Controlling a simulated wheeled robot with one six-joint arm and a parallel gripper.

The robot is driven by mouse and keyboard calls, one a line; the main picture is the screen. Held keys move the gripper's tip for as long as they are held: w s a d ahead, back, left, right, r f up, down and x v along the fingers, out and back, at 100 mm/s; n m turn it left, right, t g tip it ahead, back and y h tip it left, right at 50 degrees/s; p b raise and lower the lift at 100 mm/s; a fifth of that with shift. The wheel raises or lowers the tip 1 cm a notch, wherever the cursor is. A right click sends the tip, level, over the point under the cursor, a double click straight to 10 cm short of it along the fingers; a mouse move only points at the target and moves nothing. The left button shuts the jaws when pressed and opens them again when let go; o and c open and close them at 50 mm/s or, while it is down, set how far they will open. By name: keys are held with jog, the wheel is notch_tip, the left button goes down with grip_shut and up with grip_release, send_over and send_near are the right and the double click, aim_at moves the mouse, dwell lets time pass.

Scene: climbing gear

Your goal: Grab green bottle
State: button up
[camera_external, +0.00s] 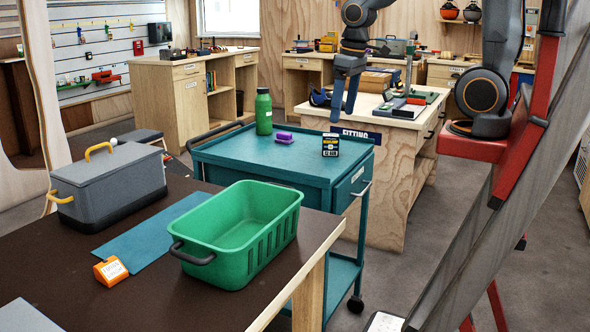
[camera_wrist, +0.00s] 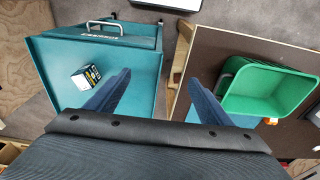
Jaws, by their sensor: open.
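The green bottle (camera_external: 263,112) stands upright on the far left part of the teal cart top (camera_external: 225,155) in the external view. It has a dark green cap. My gripper (camera_external: 343,112) hangs fingers-down above the right side of the cart, to the right of the bottle and clear of it. In the wrist view my gripper (camera_wrist: 157,82) has its two blue fingers spread with nothing between them. The bottle does not show in the wrist view.
A green crate (camera_external: 245,230), a grey lidded box (camera_external: 110,180) and an orange item (camera_external: 110,270) sit on the brown table (camera_external: 180,300) in front.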

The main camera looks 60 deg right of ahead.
jog(key=w+d+r+t+b, duration=0.1)
jog(key=w+d, duration=0.1)
jog(key=w, duration=0.5)
jog(key=w+d+b, duration=0.1)
jog(key=w+d, duration=0.2)
jog(key=w, duration=0.4)
jog(key=t+b, duration=0.4)
send_over(269, 98)
jog(key=s, duration=0.2)
jog(key=f, duration=0.6)
jog(key=shift+w+d, duration=0.15)
jog(key=shift+w, duration=0.15)
jog(key=shift+w+f, duration=0.25)
jog(key=shift+f, duration=0.45)
jog(key=shift+p+x, duration=1.3)
jog(key=shift+x, duration=2.1)
jog(key=shift+w+r, duration=0.15)
jog(key=c, duration=1.3)
